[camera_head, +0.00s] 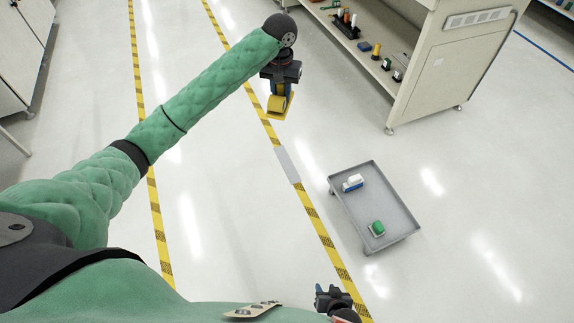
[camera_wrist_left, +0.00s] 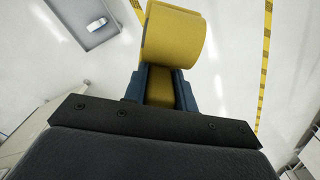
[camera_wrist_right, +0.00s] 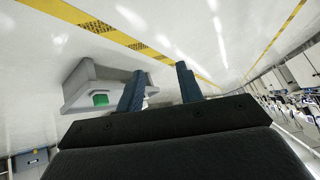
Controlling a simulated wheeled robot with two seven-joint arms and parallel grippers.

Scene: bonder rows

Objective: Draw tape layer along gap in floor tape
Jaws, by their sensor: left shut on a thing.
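My left gripper (camera_head: 281,88) is shut on a yellow tape layer (camera_head: 277,105), held by the right-hand floor tape line (camera_head: 318,228). In the left wrist view the tape layer's yellow roll (camera_wrist_left: 172,38) sticks out beyond the fingers (camera_wrist_left: 162,85). Whether it touches the floor I cannot tell. The tape line is yellow with black hatched patches. A plain grey gap (camera_head: 287,165) breaks it, nearer to me than the tape layer. My right gripper (camera_head: 333,297) is low in the head view; in the right wrist view its fingers (camera_wrist_right: 160,82) are apart and empty.
A grey cart (camera_head: 352,208) right of the gap carries a white and blue item (camera_head: 353,182) and a green-topped item (camera_head: 377,228). A beige bench (camera_head: 437,75) with shelf items stands at upper right. Another yellow line (camera_head: 155,205) runs at left. Floor between the lines is clear.

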